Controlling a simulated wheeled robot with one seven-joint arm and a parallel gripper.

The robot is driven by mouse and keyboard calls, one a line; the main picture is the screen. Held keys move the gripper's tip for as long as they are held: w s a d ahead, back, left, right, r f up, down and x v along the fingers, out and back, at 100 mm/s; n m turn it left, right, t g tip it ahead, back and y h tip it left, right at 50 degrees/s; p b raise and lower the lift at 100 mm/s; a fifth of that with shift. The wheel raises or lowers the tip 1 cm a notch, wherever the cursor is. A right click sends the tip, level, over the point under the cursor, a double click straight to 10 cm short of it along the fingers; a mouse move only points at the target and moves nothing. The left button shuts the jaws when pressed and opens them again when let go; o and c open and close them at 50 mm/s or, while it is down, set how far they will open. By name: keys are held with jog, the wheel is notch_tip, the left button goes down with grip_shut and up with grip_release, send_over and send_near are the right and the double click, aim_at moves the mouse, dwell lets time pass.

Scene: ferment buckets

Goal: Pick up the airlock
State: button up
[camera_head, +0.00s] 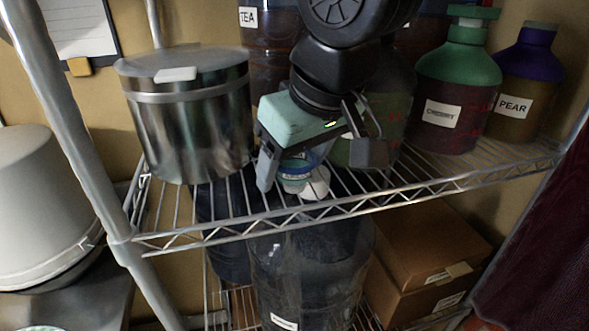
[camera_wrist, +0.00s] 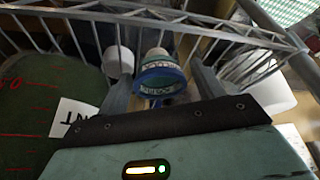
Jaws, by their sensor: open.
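A small round object with a blue rim band, printed lettering and a pale top, apparently the airlock (camera_head: 294,177), stands on the wire shelf near its front edge. In the wrist view the airlock (camera_wrist: 158,75) shows between the two fingers, with space on both sides. My gripper (camera_head: 314,168) is open above and around it, one finger to its left and one to its right. The gripper (camera_wrist: 160,88) holds nothing. The gripper body hides part of the airlock in the head view.
A small white round piece (camera_head: 316,184) stands close beside the airlock. A steel pot (camera_head: 190,120) is to the left. Dark jugs, including a green-topped cherry one (camera_head: 455,85) and a purple-topped pear one (camera_head: 522,75), stand to the right. The wire shelf's front rail (camera_head: 400,199) runs in front.

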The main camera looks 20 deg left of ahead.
jog(key=c, duration=1)
jog(key=shift+r, duration=0.1)
